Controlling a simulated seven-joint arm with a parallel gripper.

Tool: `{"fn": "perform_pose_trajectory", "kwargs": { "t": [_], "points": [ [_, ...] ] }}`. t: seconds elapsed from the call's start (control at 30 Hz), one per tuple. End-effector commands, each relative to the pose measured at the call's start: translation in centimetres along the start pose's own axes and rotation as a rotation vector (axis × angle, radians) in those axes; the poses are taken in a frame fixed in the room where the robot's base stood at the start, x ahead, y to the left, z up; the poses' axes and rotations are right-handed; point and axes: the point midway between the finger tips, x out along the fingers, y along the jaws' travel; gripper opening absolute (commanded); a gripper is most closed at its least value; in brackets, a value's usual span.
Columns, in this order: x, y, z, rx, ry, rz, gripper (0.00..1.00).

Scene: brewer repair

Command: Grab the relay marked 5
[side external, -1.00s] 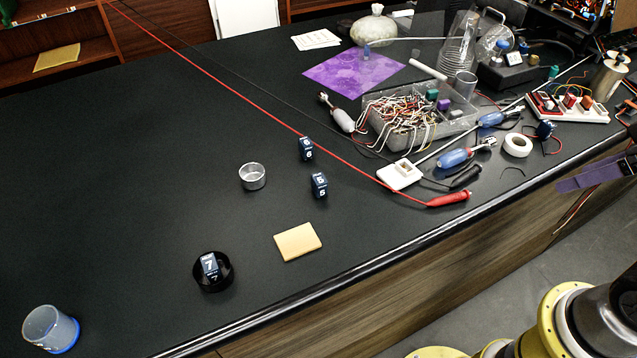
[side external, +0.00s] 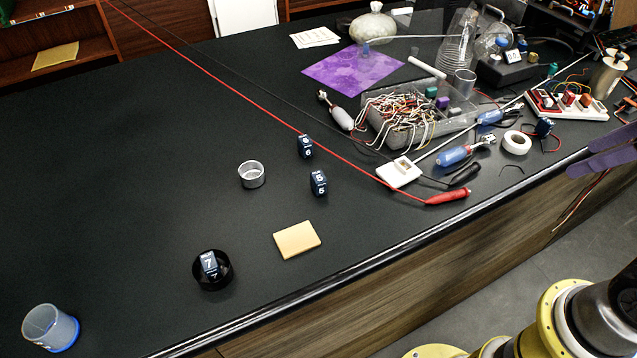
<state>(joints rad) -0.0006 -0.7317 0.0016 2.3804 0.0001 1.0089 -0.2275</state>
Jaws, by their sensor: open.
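The relay marked 5 (side external: 319,183) is a small dark blue block with white markings, standing on the black bench near the middle of the side view. A similar relay marked 6 (side external: 306,147) stands just behind it. A relay marked 7 (side external: 209,264) sits in a round black dish at the lower left. My gripper (side external: 581,157) shows at the right edge as two purple fingers, apart and empty. It is far to the right of the relay marked 5; the rest of it is out of frame.
A small metal cup (side external: 252,175) stands left of the relays, and a tan pad (side external: 297,240) lies in front. A red probe (side external: 447,196) and its cable (side external: 250,93) run close to the right. A wire-filled tray (side external: 400,140) and tools crowd the right side. The left bench is mostly clear.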

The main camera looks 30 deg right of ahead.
Motion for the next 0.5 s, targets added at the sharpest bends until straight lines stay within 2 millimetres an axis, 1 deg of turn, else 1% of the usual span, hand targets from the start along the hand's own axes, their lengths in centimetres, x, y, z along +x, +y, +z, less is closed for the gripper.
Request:
{"fn": "perform_pose_trajectory", "kwargs": {
  "t": [0.03,0.1,0.17,0.2,0.27,0.3,0.37,0.4,0.47,0.5],
  "points": [
    [-0.8,0.2,-1.6,-0.058,-0.005,-0.005,0.72],
    [-1.8,0.3,-3.8,-0.145,-0.015,-0.018,0.72],
    [-2.5,0.3,-5.9,-0.224,-0.027,-0.032,0.72],
    [-2.9,0.2,-7.4,-0.278,-0.037,-0.043,0.72],
    [-3.2,-0.1,-9.8,-0.365,-0.053,-0.064,0.72],
    [-3.2,-0.4,-11.5,-0.426,-0.064,-0.08,0.72],
    [-3.1,-1.0,-14.1,-0.515,-0.082,-0.105,0.72],
    [-2.9,-1.5,-15.7,-0.572,-0.093,-0.121,0.72],
    [-2.3,-2.5,-18.0,-0.655,-0.109,-0.147,0.72],
    [-1.8,-3.3,-19.5,-0.708,-0.12,-0.163,0.72]
  ]
}}
